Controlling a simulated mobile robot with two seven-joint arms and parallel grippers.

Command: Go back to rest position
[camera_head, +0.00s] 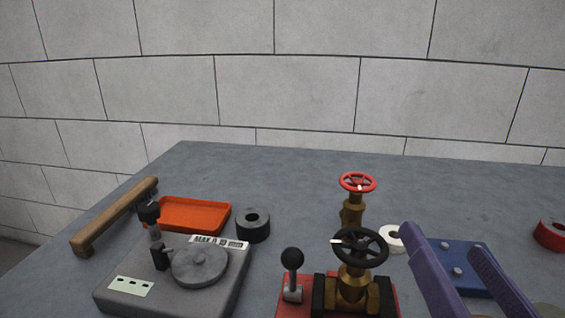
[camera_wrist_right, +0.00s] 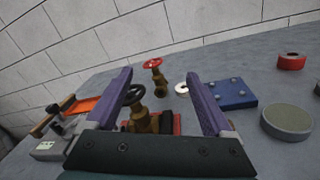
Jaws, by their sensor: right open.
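My right gripper (camera_head: 445,262) comes in at the lower right of the head view. Its two purple fingers are spread apart with nothing between them. It is to the right of a brass valve with a black handwheel (camera_head: 359,246) and in front of a blue plate (camera_head: 458,262). In the wrist view the gripper's fingers (camera_wrist_right: 160,105) frame the valves from behind. A second brass valve with a red handwheel (camera_head: 357,183) stands behind the black one. It also shows in the wrist view (camera_wrist_right: 152,63). My left gripper is in neither view.
A red base with a black-knobbed lever (camera_head: 292,258) stands at the front middle. Tape rolls (camera_head: 253,226) lie about. The table's back is clear.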

